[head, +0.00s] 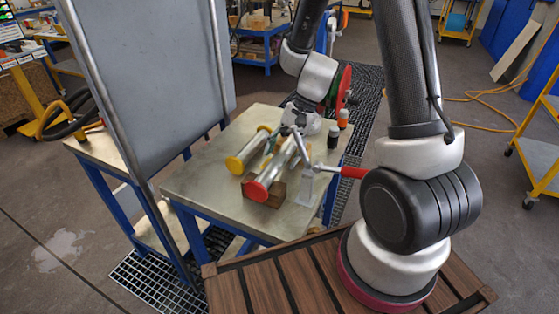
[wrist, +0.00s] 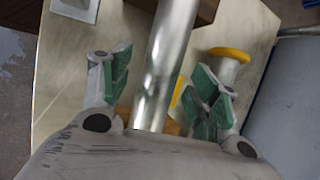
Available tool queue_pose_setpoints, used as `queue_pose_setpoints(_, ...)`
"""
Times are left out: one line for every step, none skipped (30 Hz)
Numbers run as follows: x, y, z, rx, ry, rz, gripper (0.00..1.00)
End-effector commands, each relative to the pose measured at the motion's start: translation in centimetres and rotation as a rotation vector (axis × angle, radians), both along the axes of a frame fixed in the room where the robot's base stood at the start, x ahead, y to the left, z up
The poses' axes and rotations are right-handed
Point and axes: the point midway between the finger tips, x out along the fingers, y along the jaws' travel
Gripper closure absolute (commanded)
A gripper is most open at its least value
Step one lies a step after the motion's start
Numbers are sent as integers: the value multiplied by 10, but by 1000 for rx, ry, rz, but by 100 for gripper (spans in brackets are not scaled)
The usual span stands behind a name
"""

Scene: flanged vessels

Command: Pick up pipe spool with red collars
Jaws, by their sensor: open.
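The pipe spool with red collars (head: 278,168) is a silver tube lying on a wooden block on the table. Its near red collar faces the head camera; its far end is hidden behind my gripper. My gripper (head: 292,131) is at the far part of this spool. In the wrist view the silver tube (wrist: 166,55) passes between the open green-padded fingers of my gripper (wrist: 162,86). Gaps show on both sides of the tube; I cannot tell how deep it sits between the fingers.
A spool with yellow collars (head: 249,150) lies close on the left; its collar shows in the wrist view (wrist: 232,54). The wooden block (head: 277,196) is under the red-collared spool. Small bottles (head: 343,119) stand behind. A grey panel (head: 150,80) rises left.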

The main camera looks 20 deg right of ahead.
Motion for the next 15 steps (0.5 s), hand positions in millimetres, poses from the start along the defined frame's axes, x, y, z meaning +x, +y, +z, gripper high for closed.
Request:
queue_pose_setpoints(-2,3,-8,0,4,2,39)
queue_pose_setpoints(-2,5,-11,0,3,3,39)
queue_pose_setpoints(-2,7,-16,0,3,1,39)
queue_pose_setpoints(-3,8,-18,-1,2,1,39)
queue_pose_setpoints(-3,9,-20,-1,1,2,39)
queue_pose_setpoints(-3,10,-21,-1,0,2,39)
queue_pose_setpoints(-3,10,-22,-1,0,2,39)
queue_pose_setpoints(-3,10,-22,0,-1,2,39)
queue_pose_setpoints(-3,10,-22,0,-1,2,39)
queue_pose_setpoints(-3,10,-22,0,-2,2,39)
queue_pose_setpoints(-3,10,-22,0,-2,2,39)
queue_pose_setpoints(-3,10,-22,0,-2,2,39)
queue_pose_setpoints(-3,10,-22,0,-2,2,41)
queue_pose_setpoints(-3,10,-22,0,-1,2,46)
queue_pose_setpoints(-3,10,-22,0,-1,2,53)
